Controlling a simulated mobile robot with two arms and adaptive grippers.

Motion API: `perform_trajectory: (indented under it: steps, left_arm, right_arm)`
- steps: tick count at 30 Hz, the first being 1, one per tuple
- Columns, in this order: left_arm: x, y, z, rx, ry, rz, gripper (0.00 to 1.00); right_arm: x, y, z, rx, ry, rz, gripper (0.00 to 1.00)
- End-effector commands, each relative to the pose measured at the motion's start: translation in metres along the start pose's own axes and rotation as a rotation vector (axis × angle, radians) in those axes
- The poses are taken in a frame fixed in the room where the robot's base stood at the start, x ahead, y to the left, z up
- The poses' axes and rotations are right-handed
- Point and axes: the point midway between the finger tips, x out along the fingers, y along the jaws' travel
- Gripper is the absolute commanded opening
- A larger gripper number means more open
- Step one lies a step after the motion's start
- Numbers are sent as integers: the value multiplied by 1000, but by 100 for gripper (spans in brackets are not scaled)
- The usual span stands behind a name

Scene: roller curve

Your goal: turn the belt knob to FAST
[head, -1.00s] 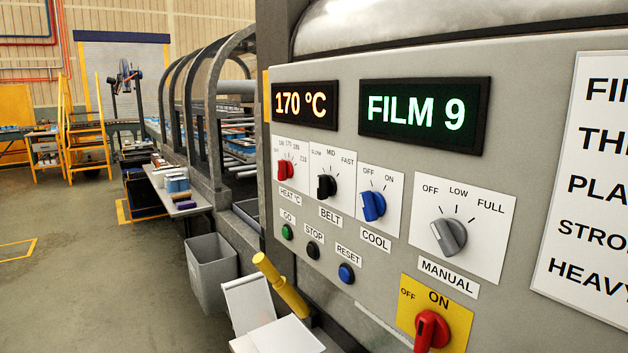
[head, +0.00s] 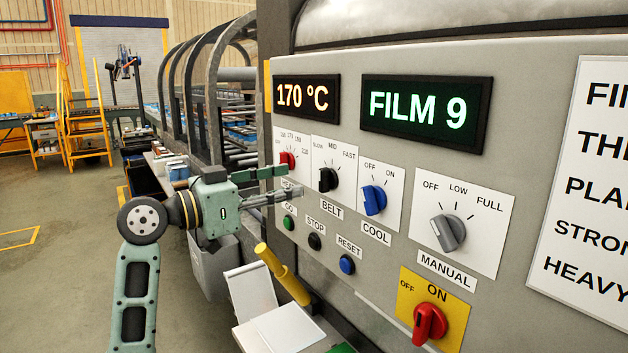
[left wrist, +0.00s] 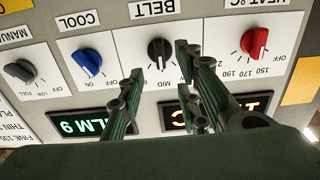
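The black belt knob (head: 328,180) is on a white plate with SLOW, MID and FAST marks, above the BELT label (head: 331,211). Its grip looks roughly upright, near MID; its exact pointing is hard to tell. My left gripper (head: 294,181) is open and empty, just left of the knob in the head view, its fingers towards the panel. In the left wrist view, which is upside down, the belt knob (left wrist: 160,50) shows in the gap between the fingers, apparently untouched. My right gripper is not in view.
The red heat knob (head: 287,160) is close behind the left fingers; the blue cool knob (head: 374,199) is to the right. Green, black and blue buttons (head: 347,265) sit below. A yellow handle (head: 283,274) sticks out lower down.

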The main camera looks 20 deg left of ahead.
Motion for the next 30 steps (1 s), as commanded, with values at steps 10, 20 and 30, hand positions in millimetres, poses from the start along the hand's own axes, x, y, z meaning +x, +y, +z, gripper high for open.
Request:
perform_trajectory:
  steps: [10, 20, 30]
  left_arm:
    - [53, 1, -4, -5, 1, 4, 31]
    - [74, 0, 0, -1, 0, 0, 31]
    - [74, 0, 0, -1, -1, 0, 16]
  right_arm:
    - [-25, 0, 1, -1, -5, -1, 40]
    - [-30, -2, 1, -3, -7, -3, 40]
    - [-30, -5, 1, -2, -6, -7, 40]
